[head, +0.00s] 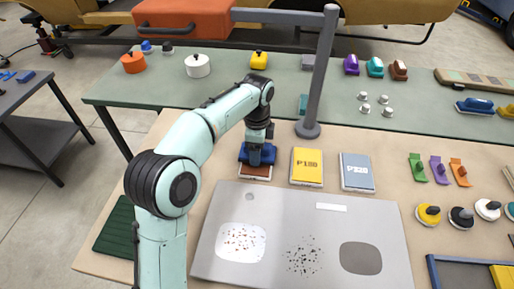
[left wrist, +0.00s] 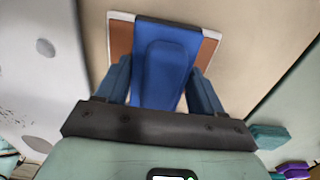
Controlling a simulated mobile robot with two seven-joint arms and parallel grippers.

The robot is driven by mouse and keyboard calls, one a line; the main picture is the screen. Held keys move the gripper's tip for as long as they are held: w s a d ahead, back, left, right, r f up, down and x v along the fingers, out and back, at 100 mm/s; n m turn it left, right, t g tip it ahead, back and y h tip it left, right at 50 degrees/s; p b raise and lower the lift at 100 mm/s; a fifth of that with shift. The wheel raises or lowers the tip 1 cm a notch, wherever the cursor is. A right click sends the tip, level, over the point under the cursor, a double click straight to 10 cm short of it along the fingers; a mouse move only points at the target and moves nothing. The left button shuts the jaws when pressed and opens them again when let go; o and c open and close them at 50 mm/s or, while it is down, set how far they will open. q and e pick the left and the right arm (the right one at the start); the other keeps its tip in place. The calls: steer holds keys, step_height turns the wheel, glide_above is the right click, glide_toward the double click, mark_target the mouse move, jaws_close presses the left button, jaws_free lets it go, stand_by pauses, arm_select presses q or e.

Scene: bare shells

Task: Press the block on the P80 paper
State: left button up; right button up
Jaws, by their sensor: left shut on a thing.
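A blue block (head: 244,153) is held in my left gripper (head: 258,157), which points down over a brown paper pad with a pale border (head: 256,172). In the left wrist view the fingers (left wrist: 163,80) close on both sides of the blue block (left wrist: 165,62), and the brown pad (left wrist: 122,38) shows on both sides of it. The block lies over the pad; I cannot tell whether it touches. No label shows on the brown pad, as the block covers much of it. To its right lie the yellow P180 paper (head: 307,167) and the grey-blue P320 paper (head: 357,172). My right gripper is not in view.
A grey panel (head: 310,195) with a white patch, dark specks and a dark patch lies in front of the papers. A grey post (head: 323,75) stands behind them. Coloured scrapers (head: 439,170) and round knobs (head: 461,217) are at right. A green mat (head: 115,228) lies at left.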

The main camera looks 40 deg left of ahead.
arm_select(q)
steer(key=shift+f, duration=0.5)
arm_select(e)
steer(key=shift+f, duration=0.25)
arm_select(q)
steer(key=shift+f, duration=0.15)
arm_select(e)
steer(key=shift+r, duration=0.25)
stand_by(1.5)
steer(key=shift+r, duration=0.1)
arm_select(q)
step_height(320, 180, up, 3)
steer(key=p, duration=0.3)
steer(key=shift+r, duration=0.2)
step_height(320, 180, up, 2)
steer(key=shift+p, duration=1.2)
steer(key=shift+r+p, duration=0.85)
steer(key=shift+r, duration=0.1)
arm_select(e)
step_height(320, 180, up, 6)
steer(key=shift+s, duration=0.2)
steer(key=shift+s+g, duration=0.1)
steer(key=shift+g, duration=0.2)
